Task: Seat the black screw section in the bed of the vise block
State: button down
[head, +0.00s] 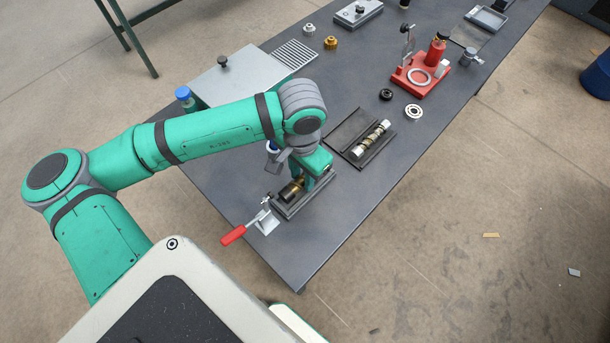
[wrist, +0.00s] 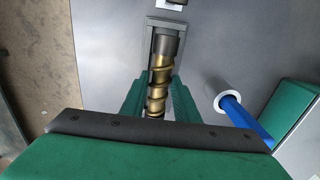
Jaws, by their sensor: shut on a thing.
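The screw section (wrist: 160,75) has bronze-coloured flights and a dark, nearly black end. My gripper (wrist: 157,92) is shut on it, with one green finger on each side. The grey vise block (head: 290,210) is directly below, near the table's front edge. In the wrist view the screw lies lengthwise along the vise block (wrist: 149,28), within its outline. I cannot tell whether it touches the bed. My gripper hides part of the screw and block.
A red-handled clamp (head: 237,233) stands at the near end of the block. A dark tray (head: 357,133) with a shaft lies to the right. A blue-capped bottle (head: 184,94) stands at the left. The table between the block and its right edge is clear.

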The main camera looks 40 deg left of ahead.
aim_at(301, 178)
jog(key=shift+f, duration=0.6)
jog(key=shift+s+d+f, duration=0.1)
jog(key=shift+f, duration=0.1)
jog(key=c, duration=1.4)
grip_release()
jog(key=shift+s, duration=0.15)
jog(key=shift+o, duration=0.2)
jog(key=shift+r, duration=0.15)
notch_tip(301, 178, up, 10)
jog(key=shift+r, duration=0.9)
